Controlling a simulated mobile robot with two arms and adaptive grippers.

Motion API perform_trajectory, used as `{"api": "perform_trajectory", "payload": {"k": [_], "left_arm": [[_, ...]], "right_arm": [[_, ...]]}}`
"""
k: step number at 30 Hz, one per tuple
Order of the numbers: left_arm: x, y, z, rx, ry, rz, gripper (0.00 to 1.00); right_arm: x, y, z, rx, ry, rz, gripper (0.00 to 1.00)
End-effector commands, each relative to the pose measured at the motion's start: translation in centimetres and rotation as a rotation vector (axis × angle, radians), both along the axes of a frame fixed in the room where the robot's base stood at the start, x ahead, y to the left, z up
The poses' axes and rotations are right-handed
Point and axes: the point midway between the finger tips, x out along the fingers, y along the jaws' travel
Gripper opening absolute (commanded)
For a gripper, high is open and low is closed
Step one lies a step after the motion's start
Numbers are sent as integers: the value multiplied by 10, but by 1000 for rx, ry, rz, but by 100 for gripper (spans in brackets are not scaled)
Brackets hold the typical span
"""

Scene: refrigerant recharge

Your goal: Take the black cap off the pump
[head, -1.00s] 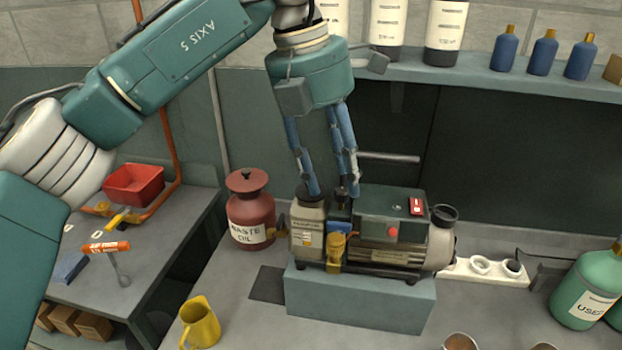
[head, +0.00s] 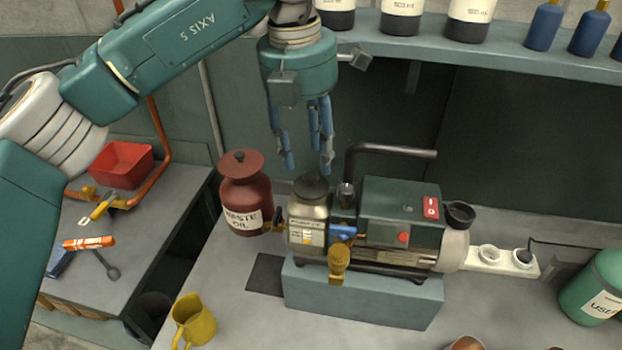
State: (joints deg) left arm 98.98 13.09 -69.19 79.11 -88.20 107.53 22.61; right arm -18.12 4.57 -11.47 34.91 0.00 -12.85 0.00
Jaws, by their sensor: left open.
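The pump (head: 400,210) is a dark green and beige machine on a teal block (head: 360,300). A round black cap (head: 311,187) sits on top of its beige reservoir at the left end. My left gripper (head: 308,168) points down just above the cap in the picture. Its blue fingers are spread, with nothing between them. A gap shows between the fingertips and the cap, though depth is hard to judge. My right gripper is not in view.
A red waste oil can (head: 246,195) stands close left of the pump. A dark bent pipe (head: 390,150) rises behind the gripper's right side. A yellow jug (head: 194,321) is at front left. A bottle shelf (head: 440,55) runs across the back.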

Motion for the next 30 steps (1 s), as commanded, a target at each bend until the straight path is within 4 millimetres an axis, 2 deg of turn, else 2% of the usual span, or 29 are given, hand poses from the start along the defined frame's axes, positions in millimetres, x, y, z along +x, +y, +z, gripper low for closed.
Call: {"api": "perform_trajectory", "payload": {"k": [4,9,17,24,30], "left_arm": [[2,1,-19,2,7,-1,43],[4,-1,-40,0,4,0,43],[5,-2,-45,0,1,0,43],[5,-2,-44,-1,2,0,0],[5,-2,-44,-1,2,0,0]], "right_arm": [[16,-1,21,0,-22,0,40],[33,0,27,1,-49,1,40],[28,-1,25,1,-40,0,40],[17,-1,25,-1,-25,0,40],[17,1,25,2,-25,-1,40]]}}
